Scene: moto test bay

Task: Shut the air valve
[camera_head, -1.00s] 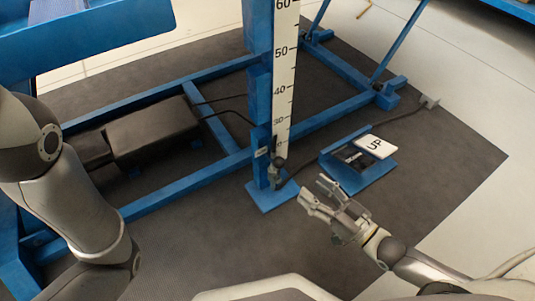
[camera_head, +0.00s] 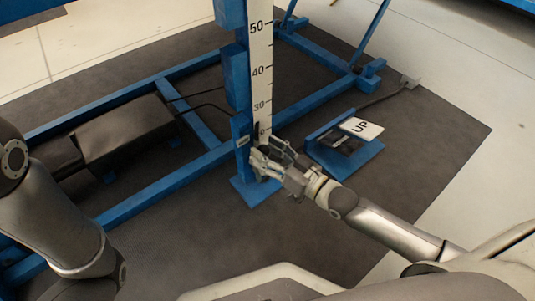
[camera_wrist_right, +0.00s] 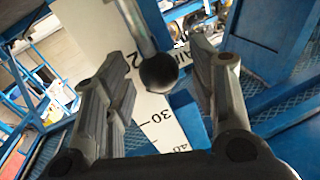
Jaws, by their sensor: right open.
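The air valve's lever shows in the right wrist view as a metal rod ending in a round black knob (camera_wrist_right: 158,73). Part of a label reading "AIR" lies behind it, beside the white scale. My right gripper (camera_wrist_right: 160,55) is open, with the knob between its fingers; I see no grip on it. In the head view my right gripper (camera_head: 262,160) is at the foot of the blue post (camera_head: 242,135) and hides the valve. My left arm shows at the left edge, but its gripper is out of view.
A white scale (camera_head: 261,55) runs up the post. A blue pedal unit with a white "UP" plate (camera_head: 361,128) stands on the dark mat right of my gripper. Blue frame beams (camera_head: 165,190) and a black box (camera_head: 122,133) lie to the left.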

